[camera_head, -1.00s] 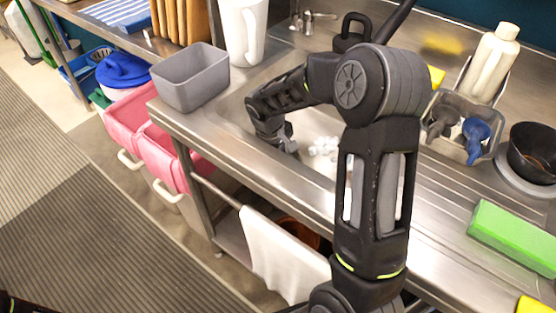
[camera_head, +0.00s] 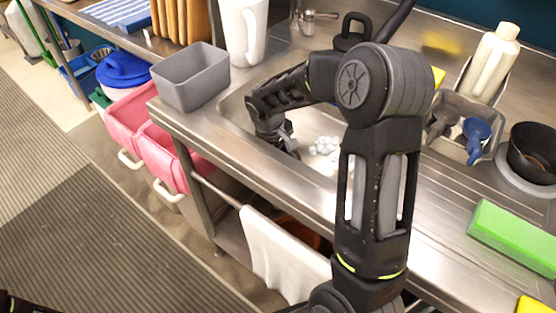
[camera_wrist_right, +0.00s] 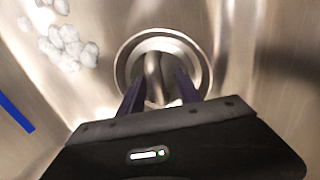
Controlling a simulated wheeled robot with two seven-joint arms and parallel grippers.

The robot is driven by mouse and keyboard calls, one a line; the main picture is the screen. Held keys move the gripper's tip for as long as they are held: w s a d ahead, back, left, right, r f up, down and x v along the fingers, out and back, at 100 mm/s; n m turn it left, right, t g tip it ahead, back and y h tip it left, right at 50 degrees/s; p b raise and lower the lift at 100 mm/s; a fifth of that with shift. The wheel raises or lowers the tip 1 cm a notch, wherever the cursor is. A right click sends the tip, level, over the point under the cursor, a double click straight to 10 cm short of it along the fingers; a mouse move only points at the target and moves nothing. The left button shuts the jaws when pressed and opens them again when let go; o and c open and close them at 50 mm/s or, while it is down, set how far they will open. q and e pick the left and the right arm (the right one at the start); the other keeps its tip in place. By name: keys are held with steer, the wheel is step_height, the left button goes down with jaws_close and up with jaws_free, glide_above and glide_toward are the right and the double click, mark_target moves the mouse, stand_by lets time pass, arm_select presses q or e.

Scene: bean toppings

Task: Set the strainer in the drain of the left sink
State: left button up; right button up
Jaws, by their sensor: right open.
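My right gripper (camera_wrist_right: 158,92) is open inside the sink (camera_head: 238,106), its two dark fingers pointing at a round metal ring (camera_wrist_right: 127,58) in the sink floor. A curved metal loop (camera_wrist_right: 153,72), which looks like the strainer's handle, stands inside the ring between the fingers, with a gap to the finger on its right. The ring looks like the drain with the strainer in it; how deep the strainer sits I cannot tell. A small pale piece shows low between the fingers. In the head view my right gripper (camera_head: 289,146) is low in the sink, the drain hidden.
Several whitish lumps (camera_wrist_right: 66,47) lie on the sink floor beside the ring; they also show in the head view (camera_head: 325,147). A grey bin (camera_head: 190,80) and a white pitcher (camera_head: 243,35) stand by the sink. A black-handled object (camera_head: 353,32) stands behind.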

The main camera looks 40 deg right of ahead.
steer(key=v, duration=0.7)
steer(key=shift+a+r+p, duration=0.1)
steer(key=shift+p, duration=0.3)
stand_by(0.4)
